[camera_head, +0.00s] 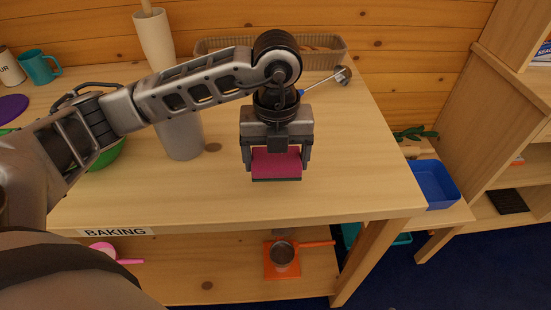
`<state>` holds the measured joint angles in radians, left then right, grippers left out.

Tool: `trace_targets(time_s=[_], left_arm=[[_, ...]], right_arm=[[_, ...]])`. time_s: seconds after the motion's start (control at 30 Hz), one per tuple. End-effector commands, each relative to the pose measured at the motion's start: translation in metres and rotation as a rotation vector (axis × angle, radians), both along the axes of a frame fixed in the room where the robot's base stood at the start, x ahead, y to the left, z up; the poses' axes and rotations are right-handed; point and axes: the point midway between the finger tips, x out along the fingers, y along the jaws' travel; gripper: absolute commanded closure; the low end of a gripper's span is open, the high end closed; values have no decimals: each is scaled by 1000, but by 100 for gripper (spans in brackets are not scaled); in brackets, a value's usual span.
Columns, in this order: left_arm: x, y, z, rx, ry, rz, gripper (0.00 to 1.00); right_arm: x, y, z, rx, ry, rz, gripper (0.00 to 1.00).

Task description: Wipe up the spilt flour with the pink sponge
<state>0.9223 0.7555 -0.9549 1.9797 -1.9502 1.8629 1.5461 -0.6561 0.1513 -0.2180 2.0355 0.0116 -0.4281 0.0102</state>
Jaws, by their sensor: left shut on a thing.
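The pink sponge (276,162) is between the fingers of my left gripper (276,168), which is shut on it and points down over the front right part of the wooden table (345,165). The sponge has a dark strip along its lower edge. It is at or just above the tabletop; I cannot tell whether it touches. I see no spilt flour on the visible wood. Part of the tabletop is hidden behind my left arm and gripper. My right gripper is not in view.
A grey cylinder (182,138) stands left of the gripper, beside a partly hidden green bowl (108,155). The table's right side is clear.

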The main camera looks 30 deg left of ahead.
Motion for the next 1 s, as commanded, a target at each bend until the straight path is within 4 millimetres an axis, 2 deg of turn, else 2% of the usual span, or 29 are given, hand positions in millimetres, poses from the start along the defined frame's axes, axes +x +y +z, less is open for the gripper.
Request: trace_targets(time_s=[0.1, 0.3, 1.0], left_arm=[[0, -1, 14, 0, -1, -1, 37], [1, -1, 24, -1, 0, -3, 37], [0, -1, 25, -1, 0, -32, 37]], right_arm=[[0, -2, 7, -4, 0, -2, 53], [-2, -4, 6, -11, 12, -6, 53], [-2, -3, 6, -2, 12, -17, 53]])
